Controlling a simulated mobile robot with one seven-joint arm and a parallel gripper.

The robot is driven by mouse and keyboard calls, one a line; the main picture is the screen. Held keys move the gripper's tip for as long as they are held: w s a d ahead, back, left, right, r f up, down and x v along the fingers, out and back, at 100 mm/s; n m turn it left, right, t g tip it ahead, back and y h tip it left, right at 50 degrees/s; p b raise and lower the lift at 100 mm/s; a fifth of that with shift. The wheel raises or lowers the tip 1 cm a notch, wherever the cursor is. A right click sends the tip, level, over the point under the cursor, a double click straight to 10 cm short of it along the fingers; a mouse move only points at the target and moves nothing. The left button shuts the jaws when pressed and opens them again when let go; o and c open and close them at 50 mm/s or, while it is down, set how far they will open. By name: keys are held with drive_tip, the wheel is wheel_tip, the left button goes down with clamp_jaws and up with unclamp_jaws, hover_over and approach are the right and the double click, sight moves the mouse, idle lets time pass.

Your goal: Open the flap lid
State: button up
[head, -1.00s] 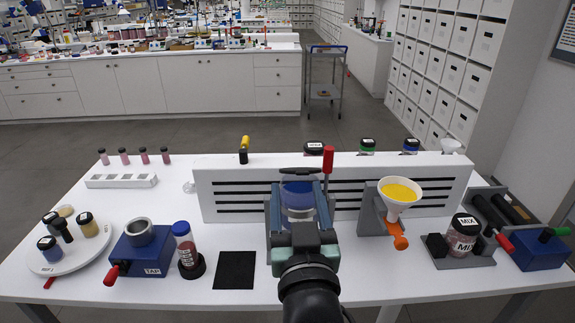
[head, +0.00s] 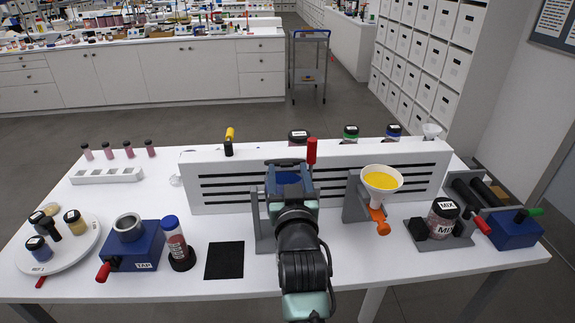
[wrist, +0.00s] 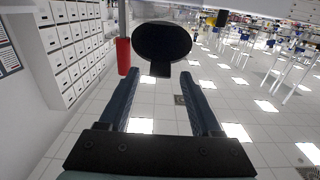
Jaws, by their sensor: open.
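The flap lid (wrist: 162,45) shows in the wrist view as a dark round disc with a short tab at its lower edge. It lies just beyond my fingertips, centred between them, and I cannot tell whether it touches them. My gripper (wrist: 159,82) is open, with one blue finger on each side and nothing visible between them. In the head view my gripper and wrist stand in front of the lid's grey stand (head: 262,222) and hide most of it. I cannot make out the lid's angle there.
A red handle (head: 311,152) rises close to the right of my gripper; it also shows in the wrist view (wrist: 123,57). A white slotted panel (head: 228,187) stands behind. A funnel with yellow powder (head: 381,181) is to the right. A black mat (head: 224,260) lies left.

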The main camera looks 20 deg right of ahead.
drive_tip(key=shift+x, duration=0.85)
clamp_jaws()
idle(0.9)
